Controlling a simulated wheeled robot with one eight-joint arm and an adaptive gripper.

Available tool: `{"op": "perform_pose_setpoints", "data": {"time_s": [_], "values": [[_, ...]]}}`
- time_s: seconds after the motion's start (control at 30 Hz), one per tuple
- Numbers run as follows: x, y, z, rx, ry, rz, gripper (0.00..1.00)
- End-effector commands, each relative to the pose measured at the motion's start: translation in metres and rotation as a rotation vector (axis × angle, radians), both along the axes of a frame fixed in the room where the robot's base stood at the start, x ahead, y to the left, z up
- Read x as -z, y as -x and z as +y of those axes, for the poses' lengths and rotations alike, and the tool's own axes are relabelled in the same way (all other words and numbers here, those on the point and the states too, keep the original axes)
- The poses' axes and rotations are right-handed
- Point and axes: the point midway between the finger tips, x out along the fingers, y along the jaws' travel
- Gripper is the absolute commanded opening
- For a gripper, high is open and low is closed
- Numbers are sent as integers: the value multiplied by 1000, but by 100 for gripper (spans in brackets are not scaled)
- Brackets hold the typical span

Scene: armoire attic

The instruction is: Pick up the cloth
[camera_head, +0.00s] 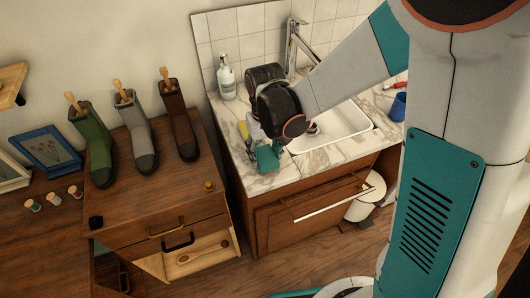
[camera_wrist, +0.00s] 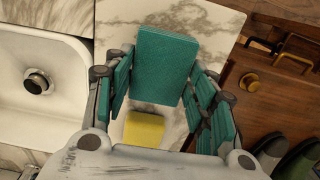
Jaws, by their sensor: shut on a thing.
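The cloth is a flat teal rectangle (camera_wrist: 165,65) between the fingers of my gripper (camera_wrist: 157,80) in the wrist view. The fingers, with teal pads, are shut on it from both sides. In the head view the cloth (camera_head: 267,158) shows below my gripper (camera_head: 263,146), over the front left part of the marble counter. I cannot tell whether its lower edge touches the counter. A yellow sponge (camera_wrist: 145,127) lies on the counter beside the cloth, and its edge shows in the head view (camera_head: 243,130).
A white sink (camera_head: 335,128) with a tall tap (camera_head: 293,45) is right of my gripper. A soap bottle (camera_head: 226,78) stands at the counter's back left. Left is a wooden cabinet (camera_head: 150,205) with several boots and an open drawer (camera_head: 198,255). A blue cup (camera_head: 398,107) stands at right.

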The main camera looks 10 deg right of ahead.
Motion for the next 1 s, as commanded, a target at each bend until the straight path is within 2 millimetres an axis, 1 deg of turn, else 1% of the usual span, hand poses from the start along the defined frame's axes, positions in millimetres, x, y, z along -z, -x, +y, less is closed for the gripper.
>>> {"op": "perform_pose_setpoints", "data": {"time_s": [0.03, 0.17, 0.27, 0.5, 0.7, 0.8, 1.0], "values": [[-10, 0, 0, 0, 0, 0, 31], [-31, 0, 0, 0, 0, 0, 31], [-51, 0, 0, 0, 0, 0, 31], [-108, 0, 0, 0, 0, 0, 31], [-149, 0, 0, 0, 0, 0, 31], [-164, 0, 0, 0, 0, 0, 31], [-182, 0, 0, 0, 0, 0, 31]]}}
